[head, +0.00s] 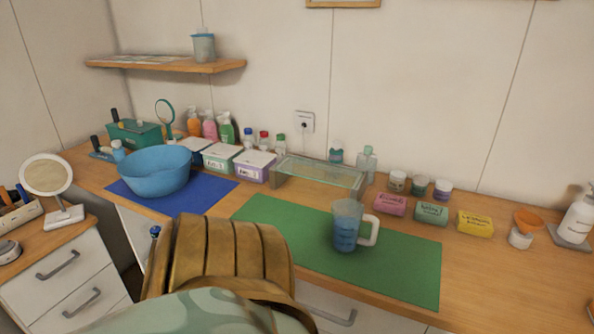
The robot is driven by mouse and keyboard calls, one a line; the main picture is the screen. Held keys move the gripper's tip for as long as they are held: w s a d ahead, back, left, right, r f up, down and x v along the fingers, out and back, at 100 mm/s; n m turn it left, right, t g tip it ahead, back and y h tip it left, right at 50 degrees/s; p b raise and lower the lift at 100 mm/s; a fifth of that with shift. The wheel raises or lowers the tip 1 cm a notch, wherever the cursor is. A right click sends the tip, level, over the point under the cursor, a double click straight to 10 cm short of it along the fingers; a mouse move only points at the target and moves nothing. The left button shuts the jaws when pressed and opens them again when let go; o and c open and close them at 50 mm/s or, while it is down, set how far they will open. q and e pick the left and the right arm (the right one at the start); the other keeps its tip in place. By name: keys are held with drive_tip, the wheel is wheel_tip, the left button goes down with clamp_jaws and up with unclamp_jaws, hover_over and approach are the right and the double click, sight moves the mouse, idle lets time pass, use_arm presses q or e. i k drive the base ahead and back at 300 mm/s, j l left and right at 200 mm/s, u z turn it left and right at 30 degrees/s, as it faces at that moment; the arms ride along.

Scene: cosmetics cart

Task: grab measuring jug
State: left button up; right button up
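The measuring jug (346,228) stands upright on the green mat (408,262). It is translucent blue-grey, with darker blue in its lower part and a pale handle on its right side. Its front and handle are unobstructed. Neither of my grippers shows in the head view, so I cannot see where they are relative to the jug.
A blue bowl (156,172) sits on a blue mat (216,189) at left. Behind the jug is a glass-topped stand (320,173); soap boxes (431,212) lie to its right. A brown ribbed padded shape (220,255) blocks the lower-left foreground. The green mat's right part is clear.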

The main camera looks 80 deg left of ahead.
sight(347, 214)
drive_tip(key=u, duration=0.5)
drive_tip(key=i+u, duration=0.15)
drive_tip(key=u, duration=0.85)
drive_tip(key=i+u, duration=0.15)
drive_tip(key=u, duration=0.35)
drive_tip(key=l+u, duration=0.1)
drive_tip(key=u, duration=0.4)
drive_tip(key=i+l, duration=0.2)
drive_tip(key=l, duration=0.15)
drive_tip(key=i+l+u, duration=0.15)
drive_tip(key=l, duration=0.25)
